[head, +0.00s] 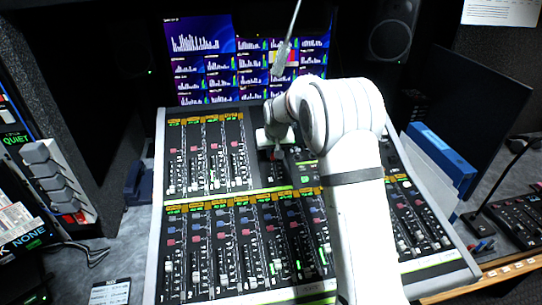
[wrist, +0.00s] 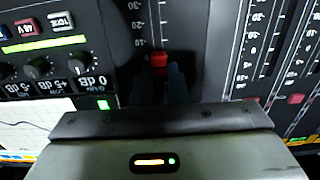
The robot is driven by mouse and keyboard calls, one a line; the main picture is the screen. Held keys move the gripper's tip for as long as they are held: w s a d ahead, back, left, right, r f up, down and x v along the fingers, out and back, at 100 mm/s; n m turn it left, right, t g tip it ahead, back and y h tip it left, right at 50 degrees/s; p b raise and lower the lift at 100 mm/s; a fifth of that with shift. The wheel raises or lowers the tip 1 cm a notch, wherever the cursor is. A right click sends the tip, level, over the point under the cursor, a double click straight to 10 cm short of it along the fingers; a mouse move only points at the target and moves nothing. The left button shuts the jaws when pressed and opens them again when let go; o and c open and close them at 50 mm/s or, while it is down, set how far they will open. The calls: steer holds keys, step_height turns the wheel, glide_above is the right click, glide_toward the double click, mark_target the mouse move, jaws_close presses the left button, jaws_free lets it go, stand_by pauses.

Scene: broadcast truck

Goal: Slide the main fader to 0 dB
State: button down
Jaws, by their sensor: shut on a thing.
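The main fader shows in the wrist view as a red cap (wrist: 159,59) in a dark slot, with a dB scale printed along its left side. The smaller figures on that scale are hard to read. My gripper (wrist: 160,82) has its two dark fingers closed around the red cap. In the head view my gripper (head: 275,150) is down at the upper middle of the mixing console (head: 152,230), and my arm and gripper largely hide the main fader there.
Several channel faders with red buttons fill the console around the gripper. In the wrist view, knobs (wrist: 78,66) lie left of the slot and another fader scale (wrist: 243,60) lies right. Screens (head: 200,60) stand behind the console. A blue binder (head: 440,150) is at right.

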steer(key=c, duration=1.4)
jaws_free()
steer(key=shift+s, duration=0.1)
steer(key=v, duration=0.7)
steer(key=shift+r+b, duration=0.4)
steer(key=shift+s, duration=0.1)
steer(key=s+d+r+m+g, duration=0.1)
steer(key=s+d+r, duration=0.3)
steer(key=s, duration=0.5)
steer(key=s+d+r, duration=0.2)
steer(key=s+d, duration=0.4)
steer(key=s, duration=0.4)
steer(key=s+d+f, duration=0.1)
steer(key=s+d, duration=0.1)
steer(key=s, duration=0.8)
steer(key=s+d+f+m+g, duration=0.1)
steer(key=s+d+f, duration=0.1)
steer(key=s, duration=0.8)
steer(key=shift+d+h, duration=0.25)
steer(key=shift+h, duration=0.15)
